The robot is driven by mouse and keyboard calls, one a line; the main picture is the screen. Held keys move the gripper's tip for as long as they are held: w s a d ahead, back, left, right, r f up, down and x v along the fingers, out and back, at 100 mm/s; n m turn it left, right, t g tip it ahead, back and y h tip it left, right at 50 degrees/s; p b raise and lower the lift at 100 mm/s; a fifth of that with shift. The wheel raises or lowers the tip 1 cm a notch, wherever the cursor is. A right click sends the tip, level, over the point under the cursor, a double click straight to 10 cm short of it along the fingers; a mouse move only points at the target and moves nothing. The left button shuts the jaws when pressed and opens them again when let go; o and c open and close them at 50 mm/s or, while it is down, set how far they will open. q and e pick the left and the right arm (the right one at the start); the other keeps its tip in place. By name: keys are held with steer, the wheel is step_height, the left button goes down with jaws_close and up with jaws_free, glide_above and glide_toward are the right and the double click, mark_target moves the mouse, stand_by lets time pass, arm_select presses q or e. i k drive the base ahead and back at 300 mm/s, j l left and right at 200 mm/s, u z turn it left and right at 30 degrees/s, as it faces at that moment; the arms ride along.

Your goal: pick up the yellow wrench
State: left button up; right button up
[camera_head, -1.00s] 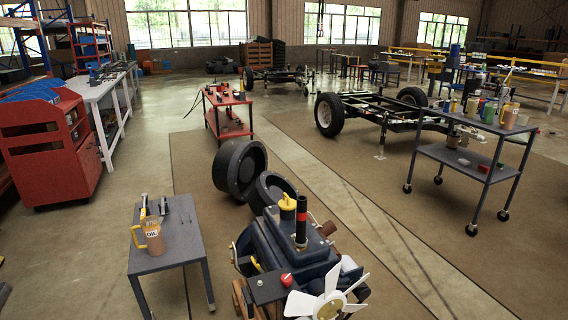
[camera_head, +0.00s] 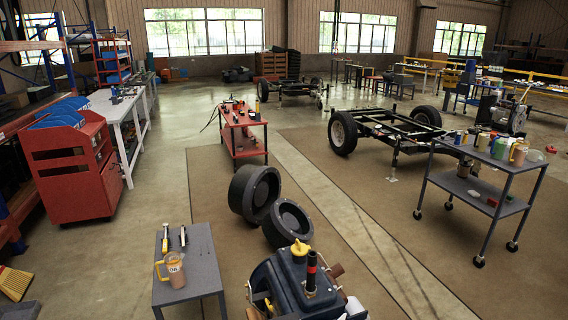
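I cannot pick out a yellow wrench for certain. Small items, too small to name, also lie on the red cart (camera_head: 249,146) and the white workbench (camera_head: 125,108). Neither of my grippers is in view.
A red cabinet (camera_head: 72,172) is at left, a grey wheeled cart (camera_head: 470,186) with containers at right, and a vehicle chassis (camera_head: 392,130) behind. Floor between cabinet and table is clear.

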mark_target(166, 225)
steer(key=i+j+u, duration=0.15)
steer(key=j, duration=0.3)
steer(key=i+j+u, duration=0.2)
steer(key=j+u, duration=0.2)
steer(key=i+j+u, duration=0.65)
steer(key=j+u, duration=0.15)
steer(key=i+j+u, duration=0.25)
steer(key=i+u, duration=0.15)
steer(key=i+j+z, duration=0.1)
steer(key=i, duration=0.45)
steer(key=i+j, duration=0.2)
steer(key=i, duration=0.3)
steer(key=i+j+z, duration=0.15)
steer(key=i, duration=0.4)
